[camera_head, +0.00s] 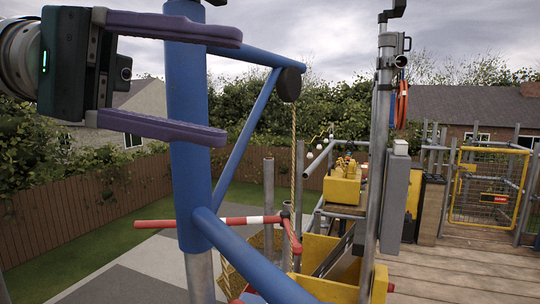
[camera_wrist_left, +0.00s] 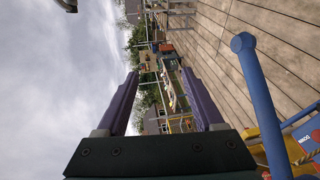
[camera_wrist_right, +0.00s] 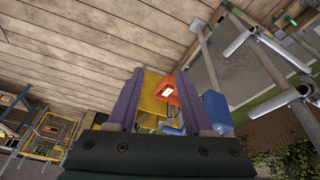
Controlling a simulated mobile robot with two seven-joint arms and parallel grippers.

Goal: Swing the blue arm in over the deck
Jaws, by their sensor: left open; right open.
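The blue arm (camera_head: 250,130) is a top bar and slanted brace on a thick blue post (camera_head: 186,130). Its dark end wheel (camera_head: 290,85) has a rope (camera_head: 293,150) hanging from it, left of the wooden deck (camera_head: 460,272). A lower blue bar (camera_head: 250,262) runs from the post toward me; a round-ended blue bar (camera_wrist_left: 262,105) shows in the left wrist view. My left gripper (camera_head: 232,88) is open, its purple fingers crossing in front of the post above and below; contact is unclear. My right gripper (camera_wrist_right: 159,72) is open, seen only in its wrist view.
A red-and-white rail (camera_head: 215,221) crosses behind the post. A yellow bin (camera_head: 330,290) stands below the rope, beside a grey upright pole (camera_head: 381,150). A yellow mesh gate (camera_head: 490,190) stands at the deck's far right. The boards before it are clear.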

